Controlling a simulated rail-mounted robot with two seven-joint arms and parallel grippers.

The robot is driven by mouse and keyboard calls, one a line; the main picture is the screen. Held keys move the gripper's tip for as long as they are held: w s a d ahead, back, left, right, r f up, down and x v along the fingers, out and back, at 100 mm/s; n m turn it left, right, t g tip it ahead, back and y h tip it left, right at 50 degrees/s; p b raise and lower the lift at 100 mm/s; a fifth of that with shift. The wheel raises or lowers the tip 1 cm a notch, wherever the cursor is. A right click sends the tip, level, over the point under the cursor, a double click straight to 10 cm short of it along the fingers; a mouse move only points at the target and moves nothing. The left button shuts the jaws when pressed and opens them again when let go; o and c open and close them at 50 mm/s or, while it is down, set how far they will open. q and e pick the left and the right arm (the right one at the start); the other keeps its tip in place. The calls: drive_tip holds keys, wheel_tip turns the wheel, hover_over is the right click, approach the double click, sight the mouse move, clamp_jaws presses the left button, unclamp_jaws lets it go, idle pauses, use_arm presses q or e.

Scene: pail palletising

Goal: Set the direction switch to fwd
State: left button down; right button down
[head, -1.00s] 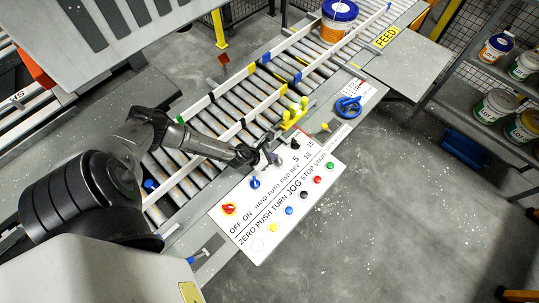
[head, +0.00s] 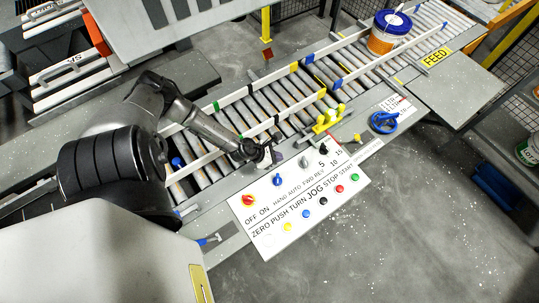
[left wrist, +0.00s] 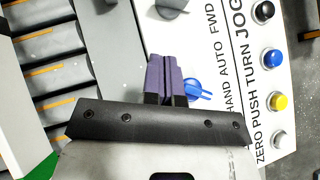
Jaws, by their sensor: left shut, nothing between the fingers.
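The direction switch (head: 304,161) is a grey knob above the FWD REV lettering on the white control panel (head: 262,222). It also shows, cut by the top edge, in the left wrist view (left wrist: 172,5). I cannot clearly tell which way it points. My left gripper (head: 273,160) is over the panel's upper edge, left of the grey knob and apart from it. In the left wrist view, its purple fingers (left wrist: 165,72) are shut and empty, with the blue HAND AUTO knob (left wrist: 197,89) close to their right. My right gripper is not in view.
A red-and-yellow OFF ON knob (head: 249,200) and a black dial (head: 323,149) share the panel with a row of coloured buttons. A yellow fixture (head: 328,119) and a blue handwheel (head: 384,122) stand beyond. The roller conveyor (head: 290,98) carries a blue-lidded pail (head: 388,34).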

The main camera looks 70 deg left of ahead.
use_arm(q)
drive_tip(key=shift+v, duration=1.9)
drive_tip(key=shift+f, duration=0.1)
